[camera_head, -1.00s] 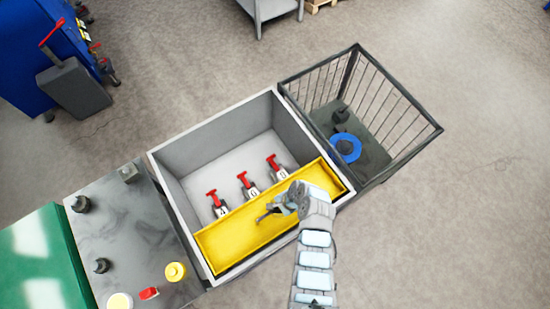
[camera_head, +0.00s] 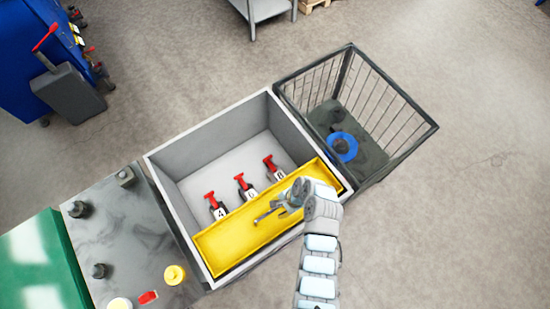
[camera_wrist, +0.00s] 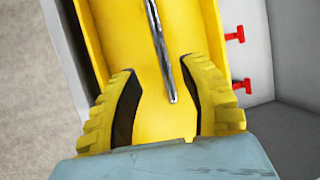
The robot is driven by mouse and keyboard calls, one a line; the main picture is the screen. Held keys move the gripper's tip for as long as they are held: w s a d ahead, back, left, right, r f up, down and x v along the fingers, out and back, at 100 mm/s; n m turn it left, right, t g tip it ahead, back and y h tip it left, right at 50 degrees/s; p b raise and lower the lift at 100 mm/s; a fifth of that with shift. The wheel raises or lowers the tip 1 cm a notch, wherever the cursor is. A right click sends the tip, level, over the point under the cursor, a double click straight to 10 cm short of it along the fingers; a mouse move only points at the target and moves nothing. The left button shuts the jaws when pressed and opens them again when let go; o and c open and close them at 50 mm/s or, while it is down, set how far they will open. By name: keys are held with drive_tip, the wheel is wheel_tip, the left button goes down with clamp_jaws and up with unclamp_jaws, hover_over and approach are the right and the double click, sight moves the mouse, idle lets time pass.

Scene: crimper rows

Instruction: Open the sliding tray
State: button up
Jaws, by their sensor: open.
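The yellow sliding tray (camera_head: 222,250) lies across the near side of an open grey box (camera_head: 150,170). It also fills the middle of the wrist view (camera_wrist: 110,25). A thin metal rod (camera_wrist: 160,45) runs along the tray, its near end between my fingers in the wrist view. My gripper (camera_head: 272,212) is over the tray in the head view. In the wrist view its two yellow fingers (camera_wrist: 158,85) are apart, one on each side of the rod's end. I cannot tell whether they touch the tray.
Several red-handled tools with white labels (camera_head: 241,185) stand in the box behind the tray. A wire basket (camera_head: 400,165) holding a blue ring (camera_head: 343,147) adjoins on the right. A dark worktop (camera_head: 130,235) with knobs adjoins on the left. Floor is clear at right.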

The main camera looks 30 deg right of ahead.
drive_tip(key=v, duration=0.7)
drive_tip(key=shift+r, duration=0.2)
idle(0.4)
